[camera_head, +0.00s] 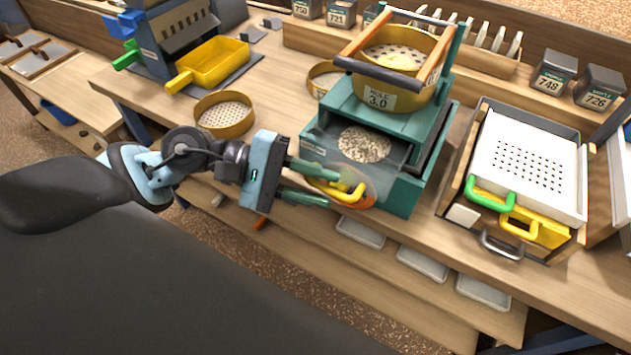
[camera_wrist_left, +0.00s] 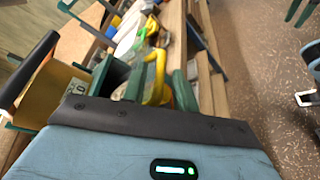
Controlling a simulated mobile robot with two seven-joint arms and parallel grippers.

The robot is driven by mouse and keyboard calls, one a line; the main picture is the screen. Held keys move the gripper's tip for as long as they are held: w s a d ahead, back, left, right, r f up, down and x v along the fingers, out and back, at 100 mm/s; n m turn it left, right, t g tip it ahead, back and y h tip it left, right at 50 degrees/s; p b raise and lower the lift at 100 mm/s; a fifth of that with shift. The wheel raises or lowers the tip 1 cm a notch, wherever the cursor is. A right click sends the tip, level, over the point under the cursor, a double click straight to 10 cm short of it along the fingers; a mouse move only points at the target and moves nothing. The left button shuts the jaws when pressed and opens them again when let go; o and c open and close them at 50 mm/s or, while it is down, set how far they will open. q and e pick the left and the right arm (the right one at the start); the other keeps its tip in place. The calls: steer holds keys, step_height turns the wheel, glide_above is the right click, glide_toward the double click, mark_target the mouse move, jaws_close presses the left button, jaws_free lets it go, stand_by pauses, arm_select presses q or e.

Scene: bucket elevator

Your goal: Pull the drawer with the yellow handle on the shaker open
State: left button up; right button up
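The teal shaker (camera_head: 425,160) stands on the bench under a brass sieve (camera_head: 400,95) labelled 3.0. Pale grains (camera_head: 365,143) show in the shaker's drawer (camera_head: 398,152), which looks partly out of the body. The yellow handle (camera_head: 347,192) is on the drawer's near front. My left gripper (camera_head: 335,188) is at the handle, one green finger above it and one below. The left wrist view shows the handle (camera_wrist_left: 157,78) between the two fingers (camera_wrist_left: 158,92), which stand apart, with no clear grip on it. My right gripper is out of view.
A white perforated tray (camera_head: 482,165) with green, yellow and grey handles stands to the right. White trays (camera_head: 421,264) sit on a lower shelf. Floor space is open in front of the bench.

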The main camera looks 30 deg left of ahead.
arm_select(q)
steer(key=shift+a, duration=0.1)
